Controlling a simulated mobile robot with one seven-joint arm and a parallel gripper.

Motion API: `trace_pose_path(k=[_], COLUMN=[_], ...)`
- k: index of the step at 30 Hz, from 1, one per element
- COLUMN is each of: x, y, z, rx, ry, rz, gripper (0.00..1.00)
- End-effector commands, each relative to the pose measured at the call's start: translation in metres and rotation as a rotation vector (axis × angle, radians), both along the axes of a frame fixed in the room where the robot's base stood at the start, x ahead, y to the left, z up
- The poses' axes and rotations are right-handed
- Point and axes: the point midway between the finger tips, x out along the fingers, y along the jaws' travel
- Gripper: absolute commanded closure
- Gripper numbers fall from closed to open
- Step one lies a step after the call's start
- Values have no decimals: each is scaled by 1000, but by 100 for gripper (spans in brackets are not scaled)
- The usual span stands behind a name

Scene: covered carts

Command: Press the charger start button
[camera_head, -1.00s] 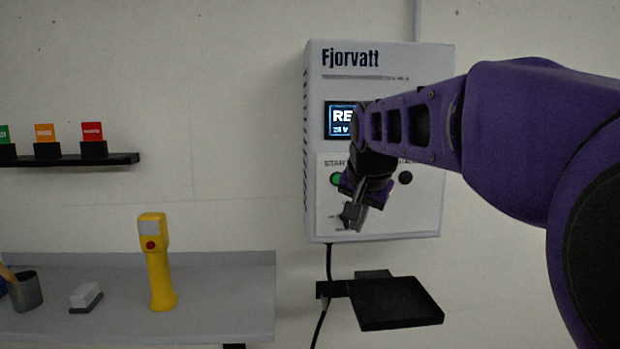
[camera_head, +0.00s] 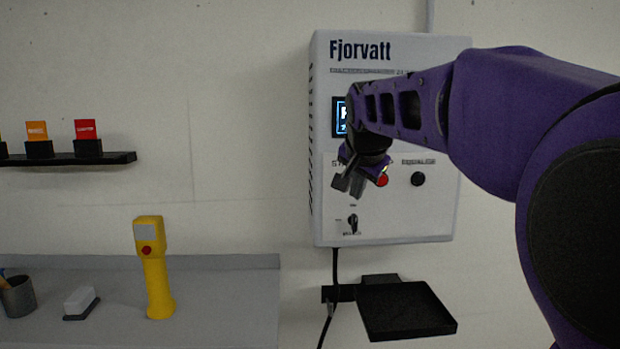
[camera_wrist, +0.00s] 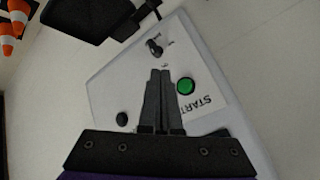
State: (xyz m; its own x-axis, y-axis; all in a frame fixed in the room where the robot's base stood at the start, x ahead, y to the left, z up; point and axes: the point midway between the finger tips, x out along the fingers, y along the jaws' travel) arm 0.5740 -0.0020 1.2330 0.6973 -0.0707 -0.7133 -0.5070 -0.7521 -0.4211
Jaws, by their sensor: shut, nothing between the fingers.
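The grey Fjorvatt charger box (camera_head: 385,220) hangs on the wall, partly behind my arm. In the wrist view, the green start button (camera_wrist: 186,86) sits on the white panel beside the word START, just right of my fingertips (camera_wrist: 160,72). My gripper is shut and empty, pointing at the panel; I cannot tell whether it touches it. In the head view my gripper (camera_head: 349,188) hides the green button. A red button (camera_head: 382,180) shows just right of the fingers. A black knob (camera_head: 418,179) is further right, and a rotary switch (camera_head: 352,222) is below.
A black tray (camera_head: 405,308) juts out below the charger. A grey shelf (camera_head: 225,300) at left holds a yellow handheld device (camera_head: 155,275), a brush block (camera_head: 80,301) and a cup (camera_head: 17,297). Wall between shelf and charger is clear.

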Motion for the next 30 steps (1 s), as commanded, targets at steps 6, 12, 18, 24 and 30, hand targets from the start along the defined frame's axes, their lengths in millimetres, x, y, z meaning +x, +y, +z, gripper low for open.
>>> trace_pose_path(k=[6,12,18,24,30], x=[33,54,63,64,64], y=[0,0,0,0,0], z=[3,3,0,0,0], rx=[-1,0,0,-1,-1], ry=[3,1,1,1,1], rz=[0,0,0,-1,-1], gripper=[100,100,100,100,100])
